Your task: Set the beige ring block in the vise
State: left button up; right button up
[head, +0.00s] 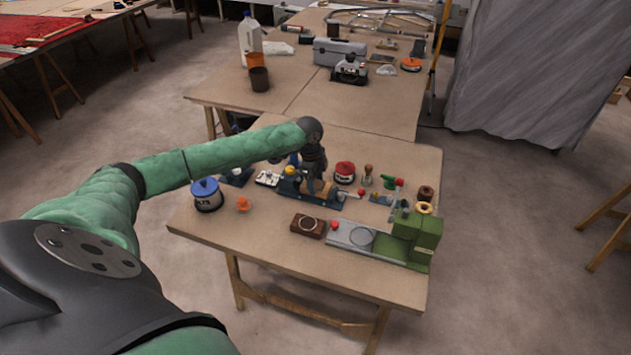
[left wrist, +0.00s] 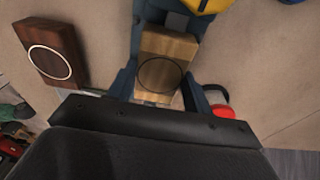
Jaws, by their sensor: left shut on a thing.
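The beige block (left wrist: 165,68) with a dark ring on its face shows in the left wrist view between the two fingers of my left gripper (left wrist: 160,88). In the head view my left gripper (head: 314,186) points down over the blue vise (head: 291,186), and a tan part of the block (head: 326,187) shows beside the fingers. The gripper is shut on the block. Blue-grey vise parts (left wrist: 176,20) show close to the block's far end. I cannot tell whether the block rests on the vise. My right gripper is not in view.
A dark brown block with a pale ring (head: 308,225) lies in front of the vise. A green machine (head: 416,238) stands at the right. A blue-lidded pot (head: 206,196) and an orange piece (head: 243,204) are at the left. A red-topped tin (head: 344,172) stands behind. The table's front left is clear.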

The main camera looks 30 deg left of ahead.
pick_arm(q)
jog(key=shift+f, duration=0.55)
jog(key=o, duration=0.7)
